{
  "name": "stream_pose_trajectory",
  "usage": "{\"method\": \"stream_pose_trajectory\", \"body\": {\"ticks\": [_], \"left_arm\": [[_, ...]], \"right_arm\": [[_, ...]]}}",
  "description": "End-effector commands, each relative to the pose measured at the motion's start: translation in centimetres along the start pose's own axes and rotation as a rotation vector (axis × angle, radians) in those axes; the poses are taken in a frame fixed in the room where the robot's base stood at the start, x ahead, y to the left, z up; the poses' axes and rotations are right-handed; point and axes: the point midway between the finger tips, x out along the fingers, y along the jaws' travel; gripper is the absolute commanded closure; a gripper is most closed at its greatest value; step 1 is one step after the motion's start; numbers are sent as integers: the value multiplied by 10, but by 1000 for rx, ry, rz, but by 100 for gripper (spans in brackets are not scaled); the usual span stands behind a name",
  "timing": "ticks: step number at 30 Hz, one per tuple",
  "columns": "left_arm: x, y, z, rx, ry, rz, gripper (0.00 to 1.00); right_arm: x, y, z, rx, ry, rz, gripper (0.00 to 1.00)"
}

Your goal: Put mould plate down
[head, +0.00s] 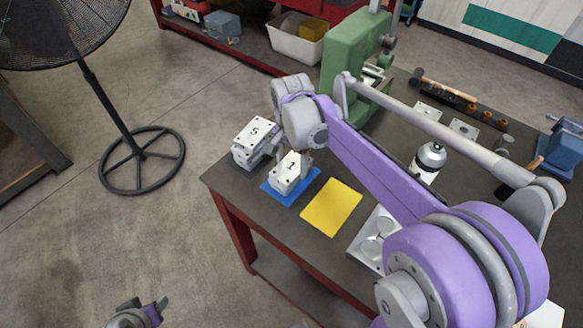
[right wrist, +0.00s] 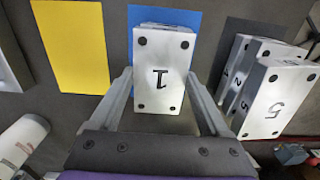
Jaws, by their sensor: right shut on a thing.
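The mould plate marked 1 (head: 290,172) is a white-grey block with dark corner holes. It is over the blue mat (head: 272,193) near the table's left corner; I cannot tell whether it touches the mat. In the right wrist view the plate (right wrist: 160,72) sits between the two fingers, with blue mat (right wrist: 192,15) showing around its far end. My right gripper (right wrist: 162,88) is shut on this plate. My left gripper (head: 145,314) shows only partly at the bottom left, away from the table, and its jaws are unclear.
Blocks stand beside the plate, one marked 5 (head: 255,132); the right wrist view shows several close together (right wrist: 280,95). A bare yellow mat (head: 331,206) lies on the other side. A green press (head: 350,60), a bottle (head: 430,158) and tools occupy the rest of the dark table.

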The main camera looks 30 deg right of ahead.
Motion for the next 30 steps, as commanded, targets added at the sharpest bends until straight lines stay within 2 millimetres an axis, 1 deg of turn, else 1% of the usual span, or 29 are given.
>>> {"method": "stream_pose_trajectory", "body": {"ticks": [1, 3, 4, 13, 17, 20, 23, 30], "left_arm": [[0, 0, 0, 0, 0, 0, 50], [0, 0, 0, 0, 0, 0, 50], [0, 0, 0, 0, 0, 0, 50], [0, 0, 0, 0, 0, 0, 50], [0, 0, 0, 0, 0, 0, 50], [-1, 0, -1, 0, 1, 0, 50], [-2, 0, -2, 0, 2, 0, 50], [-4, 0, -4, 0, 3, 0, 50]], "right_arm": [[0, 0, 0, 0, 0, 0, 85], [0, 0, 0, 0, 0, 0, 97], [0, 0, 0, 0, 0, 0, 100], [-1, 0, 0, 0, 0, 0, 100], [-5, 0, 0, 0, 0, 0, 100], [-13, 0, 0, 0, 0, 0, 100], [-27, 0, 0, 0, 0, 0, 100], [-68, 0, 0, 0, 0, 0, 100]]}}
